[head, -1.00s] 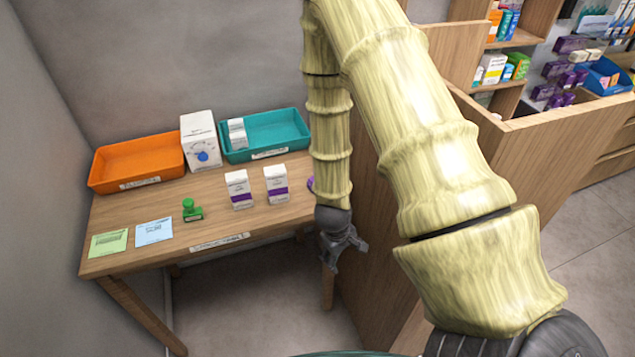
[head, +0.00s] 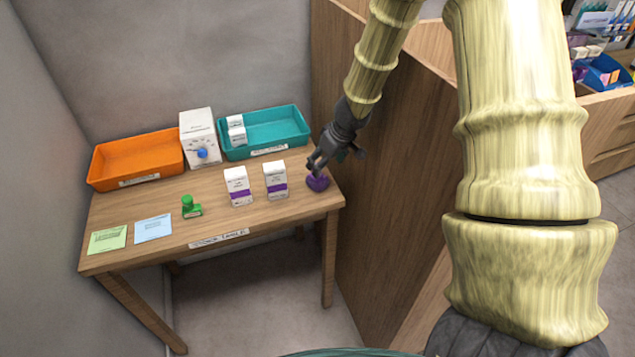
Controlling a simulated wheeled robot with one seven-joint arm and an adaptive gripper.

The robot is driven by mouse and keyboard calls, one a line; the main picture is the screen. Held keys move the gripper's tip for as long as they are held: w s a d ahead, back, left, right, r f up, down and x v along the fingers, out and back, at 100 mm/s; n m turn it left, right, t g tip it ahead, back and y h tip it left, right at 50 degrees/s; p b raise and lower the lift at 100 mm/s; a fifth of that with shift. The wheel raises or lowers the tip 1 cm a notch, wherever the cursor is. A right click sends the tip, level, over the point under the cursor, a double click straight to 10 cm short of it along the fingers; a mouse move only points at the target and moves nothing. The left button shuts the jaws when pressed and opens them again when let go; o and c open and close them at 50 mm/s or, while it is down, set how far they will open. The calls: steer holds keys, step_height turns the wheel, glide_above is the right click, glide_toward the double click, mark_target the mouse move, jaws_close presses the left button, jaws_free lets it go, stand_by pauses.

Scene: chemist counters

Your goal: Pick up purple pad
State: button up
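The purple pad (head: 317,182) is a small round purple thing on the right end of the wooden table, in the head view. My gripper (head: 314,166) is dark grey and comes down from the upper right, its fingertips at or just above the purple pad. The fingers partly cover the pad's top. I cannot tell whether they touch it or how far apart they are.
Two white boxes with purple bands (head: 275,181) stand left of the pad. A teal tray (head: 290,125), a white box (head: 198,135) and an orange tray (head: 115,160) line the back. A green stamp (head: 190,207) and paper slips (head: 153,229) lie left. A wooden partition (head: 375,200) rises right.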

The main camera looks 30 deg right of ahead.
mark_target(323, 177)
steer(key=x, duration=0.3)
steer(key=shift+b, duration=0.35)
steer(key=shift+s+a+b+x, duration=0.1)
steer(key=shift+b+x, duration=0.25)
steer(key=shift+x, duration=0.35)
steer(key=shift+s+a+b+x, duration=0.15)
steer(key=shift+b+x, duration=0.2)
steer(key=shift+x, duration=0.35)
steer(key=shift+s+a+b+x, duration=0.1)
steer(key=shift+b+x, duration=0.25)
steer(key=shift+x, duration=0.3)
steer(key=shift+w+f, duration=0.25)
steer(key=shift+f, duration=0.4)
steer(key=c, duration=1.2)
steer(key=shift+r, duration=0.2)
